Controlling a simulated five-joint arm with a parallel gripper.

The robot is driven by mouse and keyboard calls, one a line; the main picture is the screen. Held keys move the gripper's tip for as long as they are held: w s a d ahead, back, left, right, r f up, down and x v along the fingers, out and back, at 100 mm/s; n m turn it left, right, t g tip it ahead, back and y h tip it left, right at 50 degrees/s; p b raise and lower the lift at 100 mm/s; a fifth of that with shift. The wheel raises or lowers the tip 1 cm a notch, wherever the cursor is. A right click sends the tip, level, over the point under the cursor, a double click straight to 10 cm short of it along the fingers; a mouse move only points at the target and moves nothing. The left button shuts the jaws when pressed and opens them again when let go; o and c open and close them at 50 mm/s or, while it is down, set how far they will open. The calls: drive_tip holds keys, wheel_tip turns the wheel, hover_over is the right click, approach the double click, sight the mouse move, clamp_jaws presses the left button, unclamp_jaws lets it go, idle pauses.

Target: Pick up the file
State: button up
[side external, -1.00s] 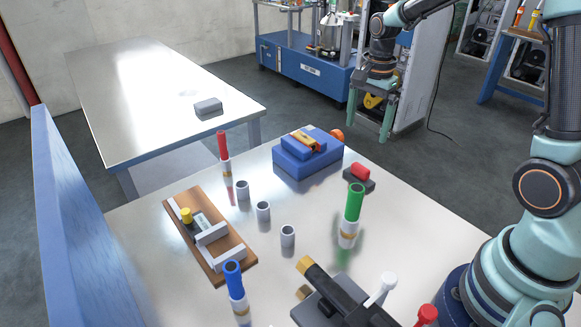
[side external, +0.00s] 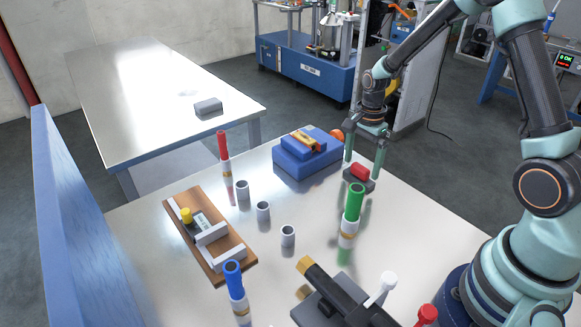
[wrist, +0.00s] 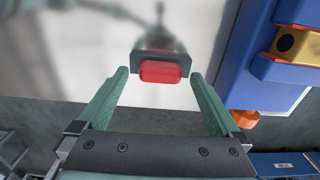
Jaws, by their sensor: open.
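Nothing in view is plainly recognisable as a file by shape. A red rounded piece (side external: 360,171) sits on a dark block (side external: 358,184) near the table's back right edge. It also shows in the wrist view (wrist: 160,72), on its dark plate (wrist: 147,55). My gripper (side external: 363,166) is open and empty, pointing down around the red piece. In the wrist view its fingertips (wrist: 160,76) stand to the left and right of the piece, with a gap on each side. I cannot tell the remaining height exactly.
A blue box with a brass-coloured piece (side external: 304,158) stands close left of my gripper. A green-topped tube (side external: 354,203) stands nearer the camera. Grey cups (side external: 263,211), a wooden fixture board (side external: 218,262) and a black angled device (side external: 345,302) occupy the table.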

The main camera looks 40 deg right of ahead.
sight(361, 166)
wheel_tip(361, 166, down, 2)
drive_tip(key=shift+f, duration=0.1)
clamp_jaws()
drive_tip(key=shift+r, duration=0.2)
wheel_tip(361, 166, up, 20)
idle(0.6)
drive_tip(key=shift+f, duration=0.1)
